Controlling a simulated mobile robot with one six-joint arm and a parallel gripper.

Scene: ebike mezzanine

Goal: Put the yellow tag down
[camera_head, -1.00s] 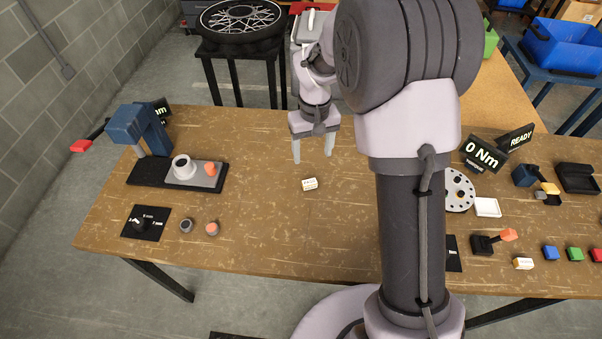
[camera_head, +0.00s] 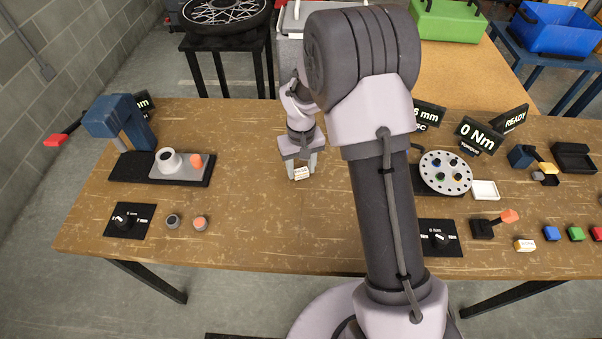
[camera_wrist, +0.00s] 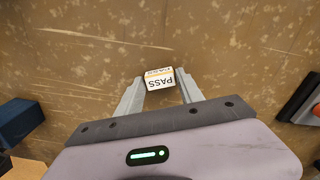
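The tag (camera_head: 301,173) is a small white block with a yellow-orange band and the word PASS, seen near the middle of the wooden table. In the wrist view the tag (camera_wrist: 161,84) sits between the two fingertips, with its lettering facing up. My gripper (camera_head: 302,176) points down over the table, and its fingers are drawn in against the tag's two sides. The wrist view shows the gripper (camera_wrist: 159,77) with almost no gap beside the tag. The tag is at or very near the tabletop; I cannot tell if its underside touches.
The table (camera_head: 250,225) is bare around the tag. A grey fixture (camera_head: 182,168) on a black base stands left, with a dial plate (camera_head: 130,221) and two knobs in front. A round disc (camera_head: 445,172), a white tray (camera_head: 485,190) and several coloured blocks are right.

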